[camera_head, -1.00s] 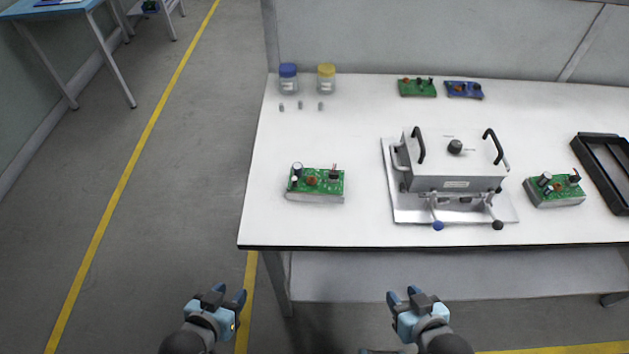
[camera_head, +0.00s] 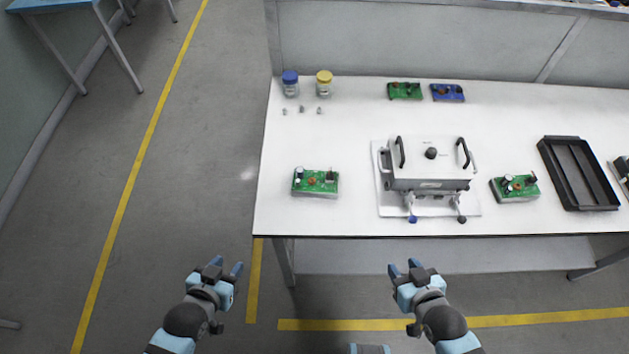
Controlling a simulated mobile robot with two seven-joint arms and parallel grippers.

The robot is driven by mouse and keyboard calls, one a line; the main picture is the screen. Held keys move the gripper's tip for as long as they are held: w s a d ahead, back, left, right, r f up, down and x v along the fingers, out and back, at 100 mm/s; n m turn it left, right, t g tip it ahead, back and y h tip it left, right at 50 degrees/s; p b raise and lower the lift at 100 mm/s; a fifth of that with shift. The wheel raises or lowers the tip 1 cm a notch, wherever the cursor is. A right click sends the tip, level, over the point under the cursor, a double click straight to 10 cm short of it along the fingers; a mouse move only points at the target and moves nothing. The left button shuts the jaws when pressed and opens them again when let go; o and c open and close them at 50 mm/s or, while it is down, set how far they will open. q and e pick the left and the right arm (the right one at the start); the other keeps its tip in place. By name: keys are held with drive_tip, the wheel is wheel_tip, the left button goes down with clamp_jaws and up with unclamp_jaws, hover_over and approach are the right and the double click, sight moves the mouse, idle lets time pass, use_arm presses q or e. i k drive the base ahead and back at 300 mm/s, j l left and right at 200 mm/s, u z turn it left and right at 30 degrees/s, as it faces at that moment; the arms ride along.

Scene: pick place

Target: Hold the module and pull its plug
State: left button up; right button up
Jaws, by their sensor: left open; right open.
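A green circuit-board module (camera_head: 316,182) on a pale grey base lies on the left part of the white table. Small parts stand on it, with a dark block at its right end that may be the plug; it is too small to tell. A similar green module (camera_head: 515,188) lies right of the grey box fixture. My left gripper (camera_head: 226,266) is open and empty, in front of the table and below its left front corner in the picture. My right gripper (camera_head: 404,268) is open and empty, in front of the table below the fixture. Neither touches anything.
The fixture (camera_head: 430,178) has two black handles and front clamps. A black tray (camera_head: 578,172) lies to the right. Blue-lidded (camera_head: 290,84) and yellow-lidded (camera_head: 324,84) jars, a green board (camera_head: 404,91) and a blue board (camera_head: 447,93) stand behind.

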sight(309, 183)
drive_tip(key=k+l+z, duration=0.1)
drive_tip(key=k+z, duration=0.25)
drive_tip(key=k, duration=0.25)
drive_tip(key=z, duration=1.8)
drive_tip(key=k+j+z, duration=0.1)
drive_tip(key=j+z, duration=0.2)
drive_tip(key=z, duration=0.15)
drive_tip(key=k+j+z, duration=0.15)
drive_tip(key=j+z, duration=0.15)
drive_tip(key=z, duration=0.15)
drive_tip(key=k+j, duration=0.4)
drive_tip(key=j, duration=0.15)
drive_tip(key=k+j, duration=0.35)
drive_tip(key=j, duration=0.15)
drive_tip(key=k+j, duration=0.4)
drive_tip(key=j, duration=0.15)
drive_tip(key=k+j, duration=0.4)
drive_tip(key=j, duration=0.15)
drive_tip(key=k+j, duration=0.4)
drive_tip(key=j, duration=0.15)
drive_tip(key=i+j, duration=0.1)
drive_tip(key=j, duration=1.3)
drive_tip(key=i+j, duration=0.2)
